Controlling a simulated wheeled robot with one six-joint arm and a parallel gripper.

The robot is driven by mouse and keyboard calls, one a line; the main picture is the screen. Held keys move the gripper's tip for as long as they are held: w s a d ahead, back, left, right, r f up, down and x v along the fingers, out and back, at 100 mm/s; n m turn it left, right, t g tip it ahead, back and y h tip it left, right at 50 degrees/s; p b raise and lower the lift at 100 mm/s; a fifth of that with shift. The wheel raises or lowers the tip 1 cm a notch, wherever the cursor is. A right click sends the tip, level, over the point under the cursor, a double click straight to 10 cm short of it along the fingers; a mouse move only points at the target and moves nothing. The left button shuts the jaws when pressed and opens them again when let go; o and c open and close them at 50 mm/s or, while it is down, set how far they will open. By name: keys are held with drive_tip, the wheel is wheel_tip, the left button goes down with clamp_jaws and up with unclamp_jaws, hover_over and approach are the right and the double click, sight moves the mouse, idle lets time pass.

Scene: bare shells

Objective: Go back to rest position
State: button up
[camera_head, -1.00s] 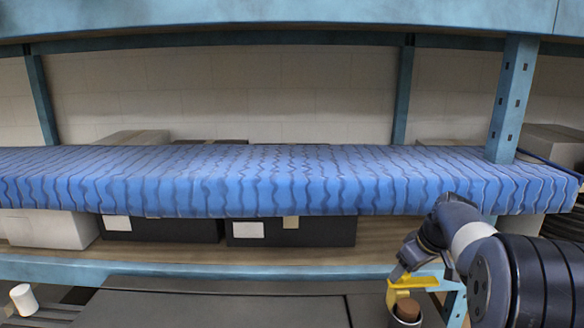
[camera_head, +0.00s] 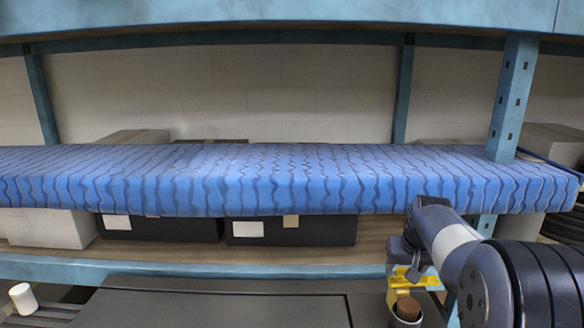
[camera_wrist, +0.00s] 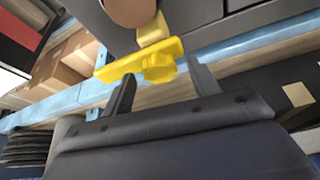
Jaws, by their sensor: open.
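My gripper (camera_head: 405,258) is low at the right in the head view, below the front edge of the blue shelf board, and partly hidden by my arm. In the wrist view my gripper (camera_wrist: 162,84) has its two dark fingers spread apart. A yellow piece (camera_wrist: 140,68) with a knob shows between and beyond the fingertips; I cannot tell whether they touch it. It also shows in the head view (camera_head: 428,281), just below the gripper, beside a brown round-topped piece (camera_head: 408,306). I see nothing held between the fingers.
A shelf board with a blue wavy cover (camera_head: 250,190) spans the view and is bare on top. Dark boxes (camera_head: 290,232) and a pale box (camera_head: 45,228) stand on the shelf below. A blue upright (camera_head: 511,100) rises at the right, near my arm.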

drive_tip(key=shift+a+m+h, duration=0.15)
drive_tip(key=shift+m+h, duration=0.35)
drive_tip(key=shift+m, duration=0.9)
drive_tip(key=shift+r+b, duration=0.3)
drive_tip(key=shift+s+a+r+g, duration=0.15)
drive_tip(key=shift+s+r, duration=0.1)
drive_tip(key=shift+r, duration=0.35)
drive_tip(key=shift+s+a+r+g, duration=0.15)
drive_tip(key=shift+s+r, duration=0.1)
drive_tip(key=shift+r, duration=0.35)
drive_tip(key=shift+d, duration=0.1)
